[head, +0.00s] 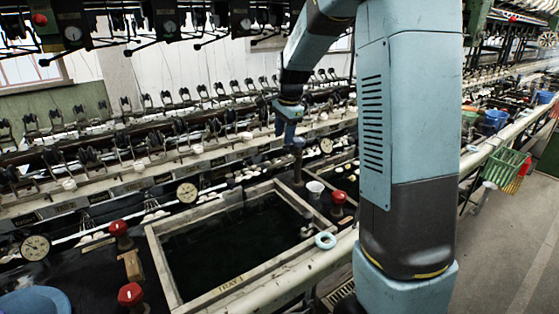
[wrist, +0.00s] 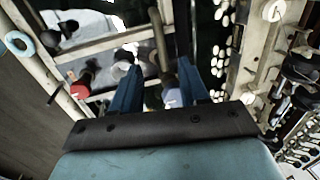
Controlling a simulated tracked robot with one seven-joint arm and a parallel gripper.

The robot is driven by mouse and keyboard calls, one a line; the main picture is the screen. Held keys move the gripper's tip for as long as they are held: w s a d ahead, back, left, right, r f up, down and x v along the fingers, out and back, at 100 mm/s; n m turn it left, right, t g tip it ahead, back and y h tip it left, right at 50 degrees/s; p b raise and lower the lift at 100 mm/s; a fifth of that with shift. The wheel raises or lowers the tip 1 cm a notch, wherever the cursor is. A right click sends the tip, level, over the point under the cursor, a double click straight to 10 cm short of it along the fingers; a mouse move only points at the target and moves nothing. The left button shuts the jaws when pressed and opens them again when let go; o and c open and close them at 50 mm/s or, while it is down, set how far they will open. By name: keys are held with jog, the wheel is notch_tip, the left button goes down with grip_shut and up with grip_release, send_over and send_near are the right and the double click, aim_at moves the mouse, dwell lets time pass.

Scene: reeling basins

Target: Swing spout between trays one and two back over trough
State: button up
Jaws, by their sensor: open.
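The spout (head: 298,160) shows as a brownish upright piece near tray one's back right corner. In the wrist view the spout (wrist: 160,40) is a thin brown pipe running between my fingers, with its far end at a tray's wooden frame. My gripper (head: 285,128) is open just above and left of the spout's top; its two blue fingers (wrist: 159,68) lie either side of the pipe, apart from it as far as I can tell.
Red knobs (head: 338,197) (head: 119,229), a white cup (head: 314,188) and a blue ring (head: 325,240) stand around the trays. Pale cocoons (wrist: 220,50) lie in a dark channel, perhaps the trough. Gauges (head: 187,191) and reeling fittings line the back.

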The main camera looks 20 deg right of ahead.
aim_at(280, 163)
jog(key=f, duration=0.3)
jog(key=w+f, duration=0.1)
jog(key=f, duration=0.3)
jog(key=w+f, duration=0.1)
jog(key=f, duration=0.2)
jog(key=shift+a+f, duration=0.35)
grip_shut()
